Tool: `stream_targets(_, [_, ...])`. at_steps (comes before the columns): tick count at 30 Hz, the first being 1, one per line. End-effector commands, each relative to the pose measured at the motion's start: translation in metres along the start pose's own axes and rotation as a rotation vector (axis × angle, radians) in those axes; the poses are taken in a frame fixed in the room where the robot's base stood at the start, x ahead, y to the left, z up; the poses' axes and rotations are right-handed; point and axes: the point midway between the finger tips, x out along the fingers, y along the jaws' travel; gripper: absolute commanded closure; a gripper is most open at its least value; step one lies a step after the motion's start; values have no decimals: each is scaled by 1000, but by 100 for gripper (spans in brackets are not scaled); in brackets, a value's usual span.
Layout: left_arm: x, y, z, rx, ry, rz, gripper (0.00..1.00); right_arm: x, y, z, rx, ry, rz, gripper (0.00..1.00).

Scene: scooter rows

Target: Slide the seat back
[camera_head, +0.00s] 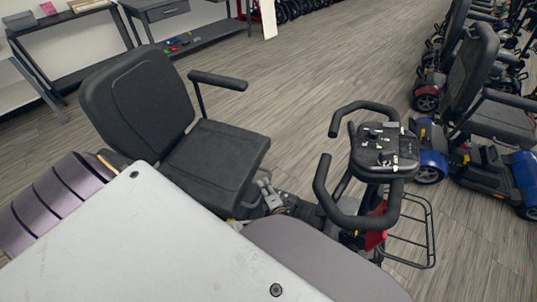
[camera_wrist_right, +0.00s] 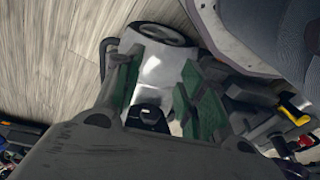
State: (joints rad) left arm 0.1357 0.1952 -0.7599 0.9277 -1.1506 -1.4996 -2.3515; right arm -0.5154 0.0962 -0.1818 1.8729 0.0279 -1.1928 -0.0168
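The black padded seat of the nearest scooter stands left of centre in the head view, with its backrest (camera_head: 138,100), seat cushion (camera_head: 215,160) and one armrest (camera_head: 218,81). A yellow lever (camera_wrist_right: 294,115) shows at the right there. The seat's underside is mostly hidden in the head view.
The scooter's black handlebar and console (camera_head: 384,150) stand right of the seat, with a wire basket (camera_head: 415,235) beyond. A blue scooter (camera_head: 480,165) and others line the right side. Grey shelves (camera_head: 190,38) stand at the back left. Wood-look floor (camera_head: 300,75) is clear between.

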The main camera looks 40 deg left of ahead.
Motion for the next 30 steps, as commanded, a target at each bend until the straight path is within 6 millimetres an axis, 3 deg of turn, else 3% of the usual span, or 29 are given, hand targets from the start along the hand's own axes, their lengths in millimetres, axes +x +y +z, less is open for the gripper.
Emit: stream_targets(30, [-42, -14, 40, -1, -2, -2, 63, 45, 1, 7, -1, 0, 0, 60])
